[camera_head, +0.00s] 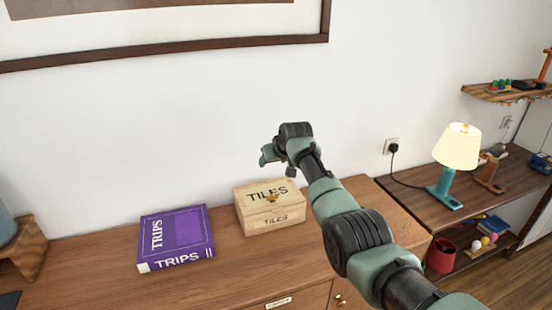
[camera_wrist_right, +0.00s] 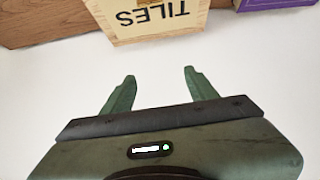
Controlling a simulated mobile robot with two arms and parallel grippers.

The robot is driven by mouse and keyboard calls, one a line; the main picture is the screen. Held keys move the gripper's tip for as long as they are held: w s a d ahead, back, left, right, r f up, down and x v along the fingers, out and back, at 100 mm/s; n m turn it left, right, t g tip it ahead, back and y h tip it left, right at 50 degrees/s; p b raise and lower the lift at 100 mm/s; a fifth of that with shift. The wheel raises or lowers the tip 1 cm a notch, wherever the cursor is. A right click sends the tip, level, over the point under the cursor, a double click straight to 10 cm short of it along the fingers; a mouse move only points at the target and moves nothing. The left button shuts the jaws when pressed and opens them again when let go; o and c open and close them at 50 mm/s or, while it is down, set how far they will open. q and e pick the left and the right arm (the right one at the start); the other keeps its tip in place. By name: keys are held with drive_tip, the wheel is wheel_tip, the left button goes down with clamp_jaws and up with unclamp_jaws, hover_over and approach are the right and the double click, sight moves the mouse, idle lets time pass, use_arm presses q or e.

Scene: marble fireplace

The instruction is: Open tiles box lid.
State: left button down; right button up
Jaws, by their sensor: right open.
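The tiles box (camera_head: 256,220) is a pale wooden box with "TILES" on its lid and front, standing on the wooden cabinet top. Its lid (camera_head: 253,192) looks closed, with a small brass-coloured clasp (camera_head: 272,197) near the lid's front edge. My right gripper (camera_head: 268,157) is above and behind the box, apart from it, and partly hidden by its own wrist. In the right wrist view the open, empty fingers (camera_wrist_right: 158,84) face the upside-down box (camera_wrist_right: 160,20) at the top edge, with a gap between. My left gripper is out of view.
A purple "TRIPS" book (camera_head: 176,238) lies left of the box on the cabinet top (camera_head: 110,285). The white wall (camera_head: 150,130) is close behind. A lit lamp (camera_head: 456,150) stands on a lower wooden shelf to the right. Clear cabinet top lies in front of the box.

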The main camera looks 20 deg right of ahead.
drive_tip(key=b+v, duration=0.1)
drive_tip(key=v, duration=0.6)
drive_tip(key=shift+s+r, duration=0.2)
drive_tip(key=shift+s, duration=0.05)
